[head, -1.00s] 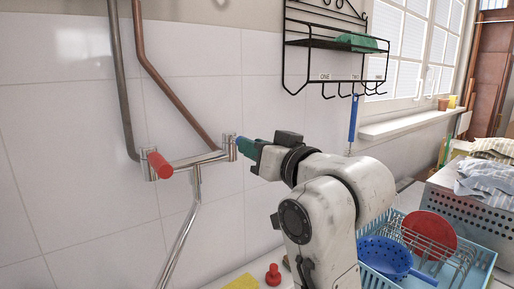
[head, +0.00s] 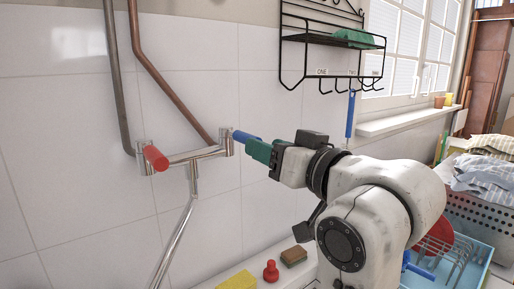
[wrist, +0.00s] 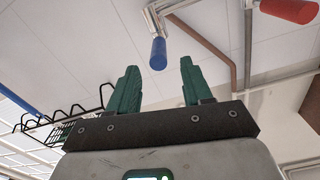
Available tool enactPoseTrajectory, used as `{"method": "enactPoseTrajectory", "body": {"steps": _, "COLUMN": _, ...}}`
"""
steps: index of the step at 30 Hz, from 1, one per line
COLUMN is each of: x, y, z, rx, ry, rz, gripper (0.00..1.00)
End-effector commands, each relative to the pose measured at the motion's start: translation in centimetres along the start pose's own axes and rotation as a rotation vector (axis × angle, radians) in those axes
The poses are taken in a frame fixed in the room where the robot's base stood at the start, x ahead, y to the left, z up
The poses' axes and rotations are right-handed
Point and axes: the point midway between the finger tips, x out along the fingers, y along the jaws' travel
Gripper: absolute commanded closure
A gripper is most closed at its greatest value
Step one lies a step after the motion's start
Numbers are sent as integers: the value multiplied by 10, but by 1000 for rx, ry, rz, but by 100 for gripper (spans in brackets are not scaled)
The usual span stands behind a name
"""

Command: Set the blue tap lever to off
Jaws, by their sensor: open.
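The blue tap lever (head: 246,137) sticks out from the right end of the chrome mixer tap (head: 200,155) on the tiled wall. My gripper (head: 252,148) is just right of the lever in the head view, with its green fingers close to the lever's free end. In the wrist view the blue lever (wrist: 158,54) lies beyond the tips of my gripper (wrist: 157,75), between their lines. The fingers are apart with nothing between them. The red tap lever (head: 156,158) is at the left end of the tap, and also shows in the wrist view (wrist: 290,10).
Copper (head: 172,80) and grey pipes (head: 117,80) run up the wall. A black wire rack (head: 330,40) with hooks hangs right of the tap. A yellow sponge (head: 238,281), a red stopper (head: 271,271) and a brown brush (head: 294,256) lie below. The wall around the tap is clear.

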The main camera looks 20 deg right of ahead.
Motion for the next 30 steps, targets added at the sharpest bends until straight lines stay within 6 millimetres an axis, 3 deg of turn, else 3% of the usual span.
{"method": "enactPoseTrajectory", "body": {"steps": 3, "x": -23, "y": 1, "z": 1, "rx": -1, "ry": 3, "rz": 2, "gripper": 50}}
{"method": "enactPoseTrajectory", "body": {"steps": 10, "x": -48, "y": 0, "z": 1, "rx": 0, "ry": -1, "rz": 1, "gripper": 50}}
{"method": "enactPoseTrajectory", "body": {"steps": 30, "x": -53, "y": 0, "z": 0, "rx": 0, "ry": -1, "rz": 1, "gripper": 50}}
